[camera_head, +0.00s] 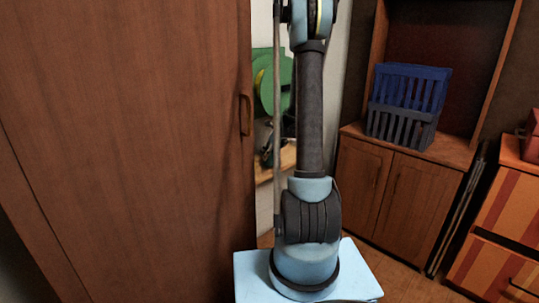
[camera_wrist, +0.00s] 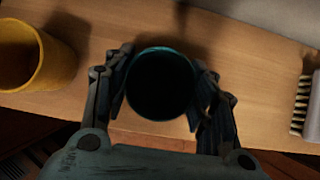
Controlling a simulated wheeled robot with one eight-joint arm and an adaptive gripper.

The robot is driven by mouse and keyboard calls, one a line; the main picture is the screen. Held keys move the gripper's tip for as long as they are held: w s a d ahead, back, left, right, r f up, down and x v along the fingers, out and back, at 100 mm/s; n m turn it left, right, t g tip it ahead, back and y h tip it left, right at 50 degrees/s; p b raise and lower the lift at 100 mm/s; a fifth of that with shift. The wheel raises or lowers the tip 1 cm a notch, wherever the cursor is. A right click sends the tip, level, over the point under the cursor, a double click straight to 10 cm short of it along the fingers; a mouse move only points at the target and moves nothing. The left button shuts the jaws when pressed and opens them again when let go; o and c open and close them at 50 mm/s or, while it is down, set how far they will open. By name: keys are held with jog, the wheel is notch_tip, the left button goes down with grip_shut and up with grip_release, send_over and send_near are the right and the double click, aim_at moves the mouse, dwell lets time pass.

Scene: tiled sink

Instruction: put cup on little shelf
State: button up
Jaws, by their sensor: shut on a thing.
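In the wrist view, my gripper (camera_wrist: 162,68) is shut on a round cup (camera_wrist: 160,90) with a teal rim and a dark inside. One finger is on each side of the cup, and I look down into its opening. A light wooden board (camera_wrist: 250,65), which looks like the little shelf, lies below it. I cannot tell whether the cup's base touches the wood. In the head view, my arm rises out of the top of the picture, and neither my gripper nor the cup shows there.
In the wrist view, a yellow cup (camera_wrist: 50,65) stands at left and a bristled brush (camera_wrist: 302,100) lies at right, with bare wood beside the held cup. In the head view, a tall wooden cabinet (camera_head: 125,130) fills the left; a blue basket (camera_head: 408,105) stands on a cupboard at right.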

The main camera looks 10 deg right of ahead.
jog(key=o, duration=1)
jog(key=shift+o, duration=0.2)
